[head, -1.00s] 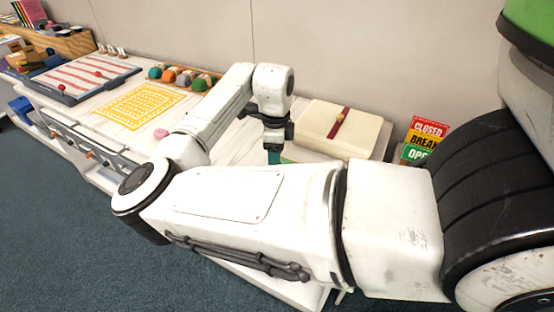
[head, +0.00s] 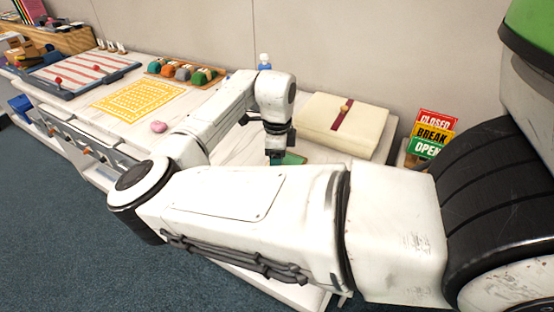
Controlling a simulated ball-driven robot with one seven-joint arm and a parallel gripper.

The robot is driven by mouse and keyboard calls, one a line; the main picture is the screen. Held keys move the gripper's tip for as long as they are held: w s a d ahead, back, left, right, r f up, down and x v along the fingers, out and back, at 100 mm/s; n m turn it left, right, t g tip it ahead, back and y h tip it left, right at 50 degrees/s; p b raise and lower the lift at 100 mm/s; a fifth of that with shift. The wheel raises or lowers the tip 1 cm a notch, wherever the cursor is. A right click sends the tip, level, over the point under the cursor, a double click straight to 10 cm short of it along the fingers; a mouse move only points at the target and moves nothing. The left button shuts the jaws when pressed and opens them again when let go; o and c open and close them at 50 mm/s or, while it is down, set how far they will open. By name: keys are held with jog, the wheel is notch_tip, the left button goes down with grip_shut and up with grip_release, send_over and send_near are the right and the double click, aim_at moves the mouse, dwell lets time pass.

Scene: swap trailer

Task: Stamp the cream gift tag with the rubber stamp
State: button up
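My gripper (head: 276,157) points down over the white table, left of the cream box. Its fingertips are dark and small, and my own forearm hides the area below and in front of them. A teal-green piece shows at the fingertips, and a flat green thing (head: 293,159) lies just right of them. I cannot tell whether the teal piece is the rubber stamp, or whether the fingers are shut on it. I cannot make out the cream gift tag.
A cream box (head: 370,130) with a dark red band stands right of my gripper. Coloured signs (head: 433,134) stand farther right. A yellow patterned mat (head: 139,102), a pink item (head: 158,127) and a tray of coloured things (head: 182,73) lie left. A small bottle (head: 264,62) stands behind my arm.

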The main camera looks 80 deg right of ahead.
jog(key=shift+f, duration=0.65)
dwell(2.2)
jog(key=shift+r+p, duration=3.05)
jog(key=shift+r, duration=0.6)
